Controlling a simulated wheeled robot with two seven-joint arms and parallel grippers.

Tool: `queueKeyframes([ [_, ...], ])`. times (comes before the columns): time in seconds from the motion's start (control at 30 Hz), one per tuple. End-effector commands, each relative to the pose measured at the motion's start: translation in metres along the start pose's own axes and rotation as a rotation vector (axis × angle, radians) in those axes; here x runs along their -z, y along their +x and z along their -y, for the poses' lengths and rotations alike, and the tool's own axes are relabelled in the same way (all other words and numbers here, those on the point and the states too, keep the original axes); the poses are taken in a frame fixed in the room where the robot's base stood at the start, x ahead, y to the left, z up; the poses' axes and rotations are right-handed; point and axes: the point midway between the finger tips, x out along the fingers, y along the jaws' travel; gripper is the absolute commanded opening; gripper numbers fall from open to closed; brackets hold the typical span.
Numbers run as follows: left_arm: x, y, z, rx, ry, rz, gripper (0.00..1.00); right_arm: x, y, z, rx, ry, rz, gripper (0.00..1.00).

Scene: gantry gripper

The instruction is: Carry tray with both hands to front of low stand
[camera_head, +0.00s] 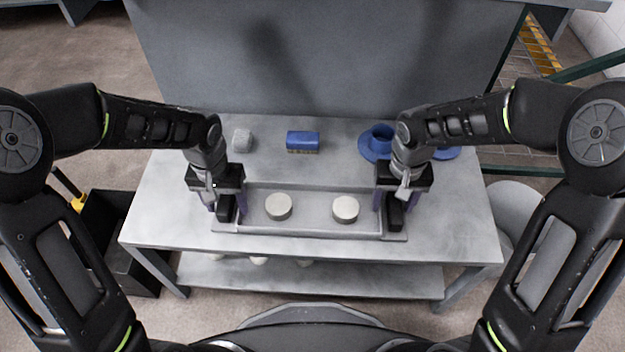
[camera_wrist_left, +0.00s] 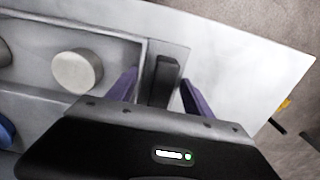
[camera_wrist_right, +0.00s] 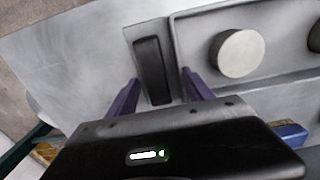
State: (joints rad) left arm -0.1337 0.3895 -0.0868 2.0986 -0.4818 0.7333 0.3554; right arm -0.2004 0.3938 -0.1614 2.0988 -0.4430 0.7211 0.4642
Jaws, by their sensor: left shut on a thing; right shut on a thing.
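A grey metal tray (camera_head: 310,226) sits at the front middle of the grey table, with two round cream-coloured pieces in it, a left one (camera_head: 278,206) and a right one (camera_head: 345,209). My left gripper (camera_head: 226,206) is shut on the tray's left black handle (camera_wrist_left: 164,80), its purple fingers on either side. My right gripper (camera_head: 394,208) is shut on the tray's right black handle (camera_wrist_right: 152,70) in the same way. Whether the tray touches the table is hard to tell. I cannot clearly make out a low stand.
Behind the tray stand a blue sponge-like block (camera_head: 303,141), a small grey object (camera_head: 242,140) and a blue cup on a saucer (camera_head: 377,145). Another blue dish (camera_head: 446,153) is partly hidden by my right arm. A lower shelf (camera_head: 330,281) holds pale items. The table's right front (camera_head: 460,225) is clear.

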Motion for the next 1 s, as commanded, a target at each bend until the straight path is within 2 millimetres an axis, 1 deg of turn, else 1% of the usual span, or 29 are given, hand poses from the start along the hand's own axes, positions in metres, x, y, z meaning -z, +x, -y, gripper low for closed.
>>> queueKeyframes([
  [0.03,0.0,0.007,0.006,0.008,-0.006,0.002,0.0,0.0,0.007,-0.006,-0.008,0.005,0.002,0.0],
  [0.07,-0.001,0.004,0.006,0.008,-0.007,0.004,0.62,0.0,0.004,-0.006,-0.008,0.006,0.003,0.62],
  [0.2,-0.001,0.003,0.005,0.006,-0.005,0.004,0.74,0.0,0.003,-0.005,-0.006,0.005,0.003,0.74],
  [0.3,-0.001,0.003,0.003,0.005,-0.004,0.003,0.82,0.0,0.003,-0.004,-0.005,0.004,0.002,0.82],
  [0.57,0.0,0.002,0.002,0.002,-0.002,0.001,0.82,0.0,0.002,-0.002,-0.002,0.002,0.001,0.82],
  [0.67,0.0,-0.002,0.002,0.002,-0.002,0.0,0.82,0.0,0.002,-0.002,-0.002,0.002,0.001,0.82],
  [0.77,0.001,-0.012,0.002,0.003,-0.002,-0.003,0.82,0.0,0.002,-0.001,-0.002,0.002,0.001,0.82],
  [0.83,0.001,-0.022,0.002,0.002,-0.001,-0.004,0.82,0.0,0.002,-0.001,-0.001,0.002,0.001,0.82],
  [1.0,0.001,-0.056,0.002,0.002,-0.002,-0.005,0.82,0.0,0.002,-0.001,-0.001,0.001,0.001,0.82],
])
